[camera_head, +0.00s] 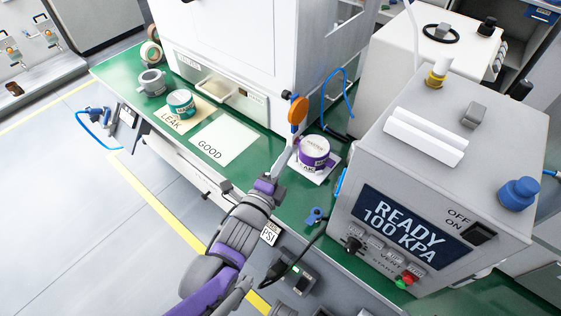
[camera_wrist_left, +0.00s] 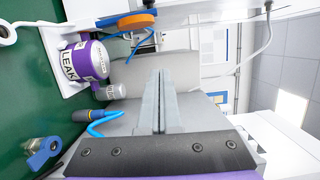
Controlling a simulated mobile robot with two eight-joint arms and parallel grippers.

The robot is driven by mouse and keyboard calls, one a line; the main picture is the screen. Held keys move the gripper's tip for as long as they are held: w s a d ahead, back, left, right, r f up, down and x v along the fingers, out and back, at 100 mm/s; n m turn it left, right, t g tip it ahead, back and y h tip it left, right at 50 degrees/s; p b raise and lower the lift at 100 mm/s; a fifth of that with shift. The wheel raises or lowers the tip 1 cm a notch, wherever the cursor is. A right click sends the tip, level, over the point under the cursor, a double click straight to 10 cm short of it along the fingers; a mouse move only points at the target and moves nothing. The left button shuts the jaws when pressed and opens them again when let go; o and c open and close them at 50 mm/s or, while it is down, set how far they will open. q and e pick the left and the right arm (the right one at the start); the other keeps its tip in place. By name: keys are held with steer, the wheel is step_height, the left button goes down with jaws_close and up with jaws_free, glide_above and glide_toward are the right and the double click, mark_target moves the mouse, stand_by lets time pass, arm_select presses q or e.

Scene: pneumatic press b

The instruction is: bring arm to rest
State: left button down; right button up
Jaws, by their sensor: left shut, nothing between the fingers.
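My left gripper (camera_head: 287,156) reaches up from the bottom of the head view, over the green bench. Its fingers are shut with nothing between them; they also show in the left wrist view (camera_wrist_left: 160,98). A purple and white canister (camera_head: 314,155) stands on a white card just right of the fingertips in the head view. In the left wrist view the canister (camera_wrist_left: 84,62) lies left of the fingers, apart from them, its label reading LEAK. My right gripper is in neither view.
A grey control box (camera_head: 400,225) reading READY 100 KPA stands at right. A GOOD card (camera_head: 224,141) lies bare; a teal roll-shaped canister (camera_head: 181,103) sits on a LEAK card. An orange disc (camera_head: 299,112) stands behind my fingertips. Floor at left is mostly clear.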

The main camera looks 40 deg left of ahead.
arm_select(q)
steer(key=shift+s+d, duration=0.2)
steer(key=shift+s, duration=1)
steer(key=s+d+f+n+g+h+p, duration=0.2)
steer(key=s+d+n+g+p, duration=0.5)
steer(key=n+g, duration=0.5)
steer(key=s+n+p, duration=0.1)
steer(key=n, duration=0.3)
steer(key=shift+s+d+n+g+h+p, duration=0.2)
steer(key=shift+s+n+g+h+p, duration=0.1)
steer(key=shift+h+p, duration=0.1)
